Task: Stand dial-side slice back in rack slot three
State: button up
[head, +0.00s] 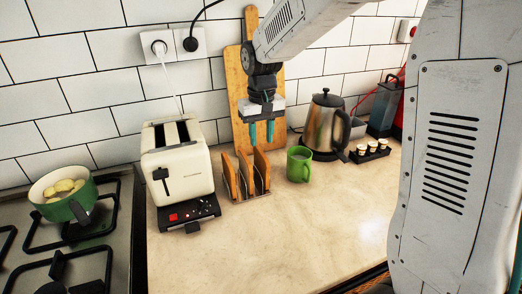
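A wire rack (239,198) stands on the counter just right of the toaster. Three brown slices stand upright in it: a left slice (230,177), a middle slice (246,174) and a right slice (262,168). The cream toaster (178,165) has dark slots on top, a lever on its front and a dark control panel with a red button at its base. No slice shows above its slots; their inside is hidden. My gripper (261,133) points down just above the right slice. Its two teal fingers are apart, with no slice visible between them.
A green mug (299,164) stands close right of the rack. Wooden boards (235,80) lean on the wall behind. A kettle (326,125) and a dark tray of small cups (369,151) stand further right. The front counter is clear. A green pot (62,208) sits on the hob.

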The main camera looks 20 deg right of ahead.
notch_tip(320, 180, up, 5)
jog(key=s+d+r, duration=0.1)
jog(key=s+r, duration=0.2)
jog(key=s, duration=0.5)
jog(key=s+d+r, duration=0.1)
jog(key=s+r, duration=0.1)
jog(key=s, duration=0.5)
jog(key=s+d+f+t, duration=0.1)
jog(key=s+f, duration=0.2)
jog(key=s, duration=1.3)
jog(key=shift+f, duration=0.15)
